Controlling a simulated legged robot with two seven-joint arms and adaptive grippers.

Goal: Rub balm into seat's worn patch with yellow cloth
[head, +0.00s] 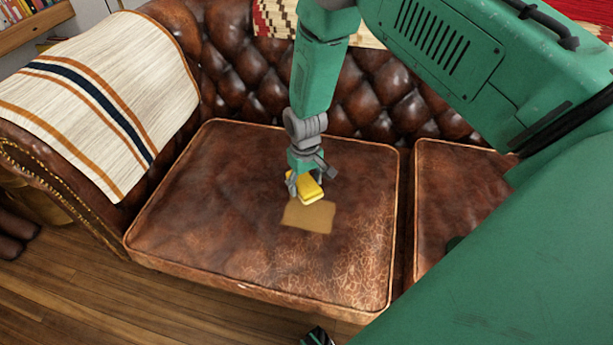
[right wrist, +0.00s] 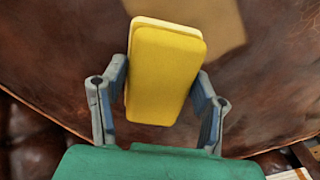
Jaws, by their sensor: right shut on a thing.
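The yellow cloth (head: 306,188) looks like a folded, thick pad with a paler underside. My right gripper (head: 305,183) is shut on it, with one finger on each side; the wrist view shows the same cloth (right wrist: 165,75) between the fingers (right wrist: 160,105). The brown leather seat cushion (head: 210,200) lies below. A flat tan patch (head: 308,217) with straight edges shows on the seat, just in front of the cloth. It also shows at the top of the wrist view (right wrist: 200,18). I cannot tell whether the cloth touches the seat.
A second cushion (head: 455,195) lies to the right, across a seam. The tufted backrest (head: 240,70) rises behind. A striped throw (head: 95,95) covers the left armrest. Fine cracks (head: 345,265) mark the seat's front right. The seat's left part is clear.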

